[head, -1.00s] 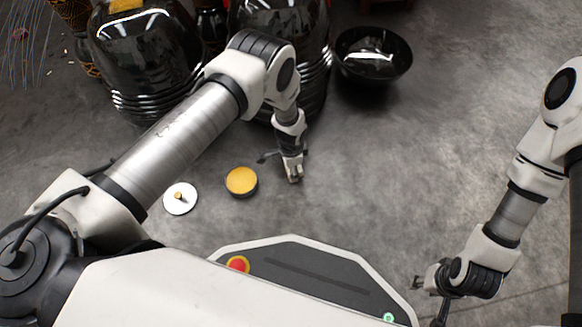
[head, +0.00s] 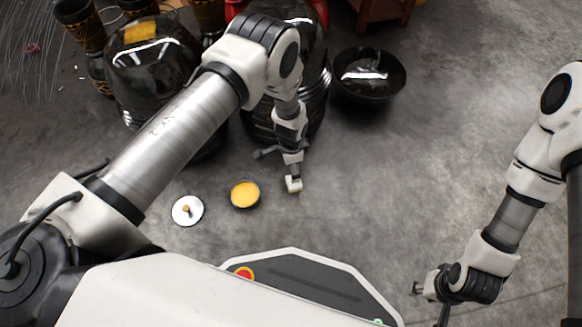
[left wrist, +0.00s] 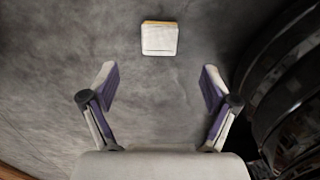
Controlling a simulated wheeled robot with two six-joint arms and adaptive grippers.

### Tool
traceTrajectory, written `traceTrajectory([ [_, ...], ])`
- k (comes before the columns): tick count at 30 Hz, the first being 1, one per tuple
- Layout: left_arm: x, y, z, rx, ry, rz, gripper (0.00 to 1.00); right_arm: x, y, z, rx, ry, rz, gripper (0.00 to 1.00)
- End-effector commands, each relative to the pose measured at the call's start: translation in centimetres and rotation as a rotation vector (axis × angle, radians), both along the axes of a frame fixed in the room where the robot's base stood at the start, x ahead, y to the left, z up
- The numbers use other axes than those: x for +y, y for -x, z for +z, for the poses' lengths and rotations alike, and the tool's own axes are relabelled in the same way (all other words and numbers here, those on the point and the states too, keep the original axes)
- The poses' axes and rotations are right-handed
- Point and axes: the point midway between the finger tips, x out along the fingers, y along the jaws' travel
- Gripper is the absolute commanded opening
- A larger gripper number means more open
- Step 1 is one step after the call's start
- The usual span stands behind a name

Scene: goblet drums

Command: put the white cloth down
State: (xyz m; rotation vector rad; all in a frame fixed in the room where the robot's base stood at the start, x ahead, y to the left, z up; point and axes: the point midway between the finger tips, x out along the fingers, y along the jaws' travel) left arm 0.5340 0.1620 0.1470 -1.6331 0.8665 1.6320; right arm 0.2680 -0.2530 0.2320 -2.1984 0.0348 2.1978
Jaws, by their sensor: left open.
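The white cloth (left wrist: 159,42) shows in the left wrist view as a small flat square with a yellowish far edge. It lies on the grey floor beyond my fingertips, apart from both. My left gripper (left wrist: 159,84) is open with nothing between its fingers. In the head view my left gripper (head: 291,160) points down, and a small white patch, probably the cloth (head: 293,185), shows at its tip. The gap between them is hard to judge there. My right gripper (head: 430,298) hangs low at the right, far from the cloth; its finger opening is unclear.
A round tin with a yellow top (head: 245,194) and a white disc with a knob (head: 187,210) lie left of the cloth. A black bowl (head: 368,76) and glossy black drums (head: 155,75) stand behind. The floor (head: 440,160) to the right is clear.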

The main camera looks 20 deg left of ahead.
Motion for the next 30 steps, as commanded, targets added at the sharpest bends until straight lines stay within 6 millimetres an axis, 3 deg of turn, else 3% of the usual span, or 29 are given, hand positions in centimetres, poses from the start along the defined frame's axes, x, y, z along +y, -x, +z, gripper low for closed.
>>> traceTrajectory([
  [7, 0.0, 0.0, 0.6, 0.000, 0.000, -0.001, 0.86, 0.0, 0.0, 0.3, 0.000, 0.000, 0.000, 0.40],
  [10, 0.9, 1.3, 0.4, 0.004, -0.004, 0.044, 0.86, 0.0, 0.0, 0.3, 0.000, 0.000, 0.000, 0.40],
  [13, 3.4, 5.6, 0.3, 0.010, -0.015, 0.204, 0.86, 0.0, 0.0, 0.3, 0.000, 0.000, 0.000, 0.40],
  [16, 6.4, 12.4, 1.4, 0.008, -0.021, 0.453, 0.86, 0.0, 0.0, 0.3, 0.000, 0.000, 0.000, 0.40],
  [18, 7.9, 17.4, 3.1, 0.006, -0.017, 0.636, 0.86, 0.0, 0.0, 0.3, 0.000, 0.000, 0.000, 0.40],
  [21, 8.8, 23.0, 6.2, 0.007, -0.007, 0.853, 0.86, 0.0, 0.0, 0.3, 0.000, 0.000, 0.000, 0.40],
  [24, 9.0, 25.9, 8.3, 0.006, 0.003, 0.980, 0.86, 0.0, 0.0, 0.3, 0.000, 0.000, 0.000, 0.40],
  [30, 9.1, 26.6, 9.0, 0.003, 0.008, 1.019, 0.86, 0.0, 0.0, 0.3, 0.000, 0.000, 0.000, 0.40],
])
